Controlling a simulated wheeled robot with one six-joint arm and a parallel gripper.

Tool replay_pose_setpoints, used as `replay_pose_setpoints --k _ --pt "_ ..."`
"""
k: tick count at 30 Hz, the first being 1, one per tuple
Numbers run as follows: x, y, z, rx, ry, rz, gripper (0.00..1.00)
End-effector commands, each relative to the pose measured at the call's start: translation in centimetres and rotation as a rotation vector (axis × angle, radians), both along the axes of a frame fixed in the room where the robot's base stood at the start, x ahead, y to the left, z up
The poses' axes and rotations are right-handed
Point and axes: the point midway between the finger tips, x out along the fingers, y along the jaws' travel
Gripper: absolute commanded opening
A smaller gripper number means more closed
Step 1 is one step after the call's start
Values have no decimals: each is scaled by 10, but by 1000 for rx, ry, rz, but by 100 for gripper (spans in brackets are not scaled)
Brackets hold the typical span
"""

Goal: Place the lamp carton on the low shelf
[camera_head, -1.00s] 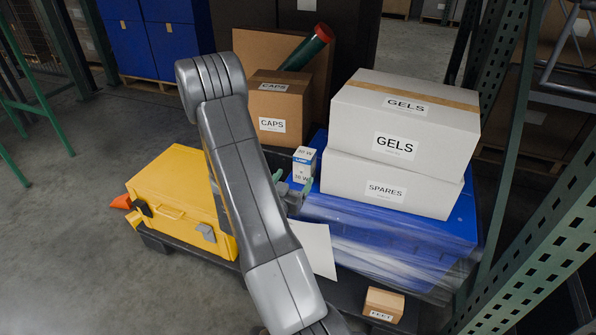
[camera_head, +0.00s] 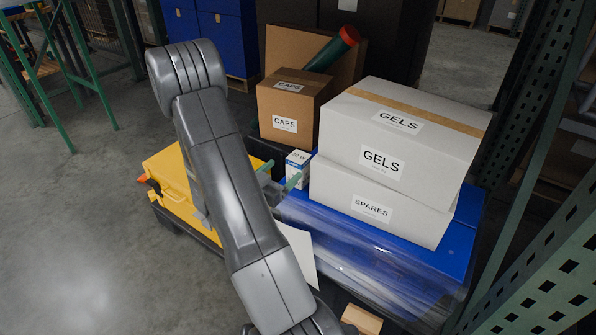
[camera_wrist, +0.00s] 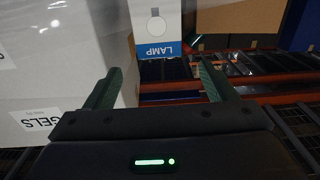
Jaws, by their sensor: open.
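The lamp carton (camera_head: 297,168) is a small upright white box with blue print, between the CAPS box and the white boxes. In the wrist view the lamp carton (camera_wrist: 157,25) is at top centre, with a blue LAMP band along its lower edge. My gripper (camera_head: 280,182) is just in front of it, partly hidden by my arm. In the wrist view my gripper (camera_wrist: 158,75) is open, its green fingers apart with nothing between them. The carton appears beyond the fingertips, roughly centred. I cannot tell which surface is the low shelf.
White GELS (camera_head: 385,150) and SPARES (camera_head: 375,208) boxes are stacked close right, on a wrapped blue tote (camera_head: 375,265). The CAPS box (camera_head: 285,110) stands behind left, a green tube (camera_head: 325,55) beyond. A yellow case (camera_head: 180,190) is left. Green rack posts (camera_head: 540,190) border the right.

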Motion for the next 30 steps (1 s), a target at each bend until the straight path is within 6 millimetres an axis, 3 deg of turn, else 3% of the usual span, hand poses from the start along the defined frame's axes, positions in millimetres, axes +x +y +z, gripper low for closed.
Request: replay_pose_setpoints --k 4,13,21,30 --pt "20 -15 -1 1 -1 -3 78" --pt "39 -27 -2 -1 -1 -1 78" --pt "71 -48 -3 1 -1 -1 78" --pt "76 -50 -1 -1 1 2 78"
